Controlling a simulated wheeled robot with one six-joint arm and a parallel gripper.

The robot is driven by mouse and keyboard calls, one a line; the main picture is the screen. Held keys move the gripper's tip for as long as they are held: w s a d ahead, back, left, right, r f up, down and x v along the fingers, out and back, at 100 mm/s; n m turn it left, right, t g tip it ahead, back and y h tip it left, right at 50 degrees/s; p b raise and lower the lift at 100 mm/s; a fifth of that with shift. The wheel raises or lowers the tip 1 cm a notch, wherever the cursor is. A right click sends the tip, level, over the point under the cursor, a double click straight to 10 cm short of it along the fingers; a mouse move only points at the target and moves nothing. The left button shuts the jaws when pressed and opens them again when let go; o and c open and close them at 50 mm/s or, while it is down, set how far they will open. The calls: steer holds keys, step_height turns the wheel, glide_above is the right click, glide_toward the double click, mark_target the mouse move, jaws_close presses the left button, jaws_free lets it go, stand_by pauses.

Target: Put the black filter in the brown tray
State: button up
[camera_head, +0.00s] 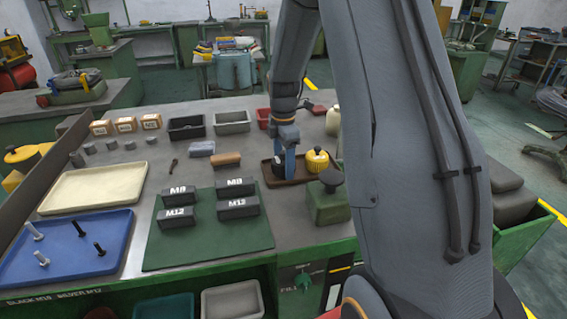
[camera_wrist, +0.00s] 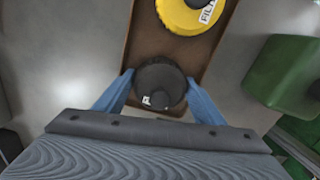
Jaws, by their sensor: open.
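The black filter (camera_wrist: 158,86) stands inside the brown tray (camera_wrist: 160,42), close to the tray's near end in the wrist view. My gripper (camera_wrist: 159,80) is open, with one blue finger on either side of the filter and the filter free between them. A yellow filter (camera_wrist: 193,12) with a white label sits in the same tray. In the head view, my gripper (camera_head: 287,162) is down over the left part of the tray and hides much of the black filter. The yellow filter (camera_head: 317,160) shows to the right.
A green box-like object (camera_head: 328,204) stands just in front of the tray, and a cream bottle (camera_head: 333,121) behind it. A green mat (camera_head: 185,250) with black blocks lies to the left. Grey and black bins (camera_head: 232,122) stand behind.

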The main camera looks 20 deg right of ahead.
mark_target(283, 152)
step_height(283, 152, up, 12)
steer(key=b, duration=0.3)
steer(key=s+a+f+m, duration=0.3)
steer(key=s+a+m, duration=0.1)
steer(key=s, duration=0.3)
steer(key=s+a+f+m, duration=0.4)
steer(key=s+m, duration=0.3)
steer(key=s+a+f+m+t, duration=0.1)
steer(key=s+a+f+m, duration=0.2)
steer(key=s+m, duration=0.3)
steer(key=shift+s+a+f, duration=0.1)
steer(key=shift+s+a, duration=0.2)
steer(key=shift+s, duration=0.2)
steer(key=shift+s+a+f, duration=0.1)
steer(key=shift+s+a, duration=0.15)
steer(key=shift+s, duration=0.2)
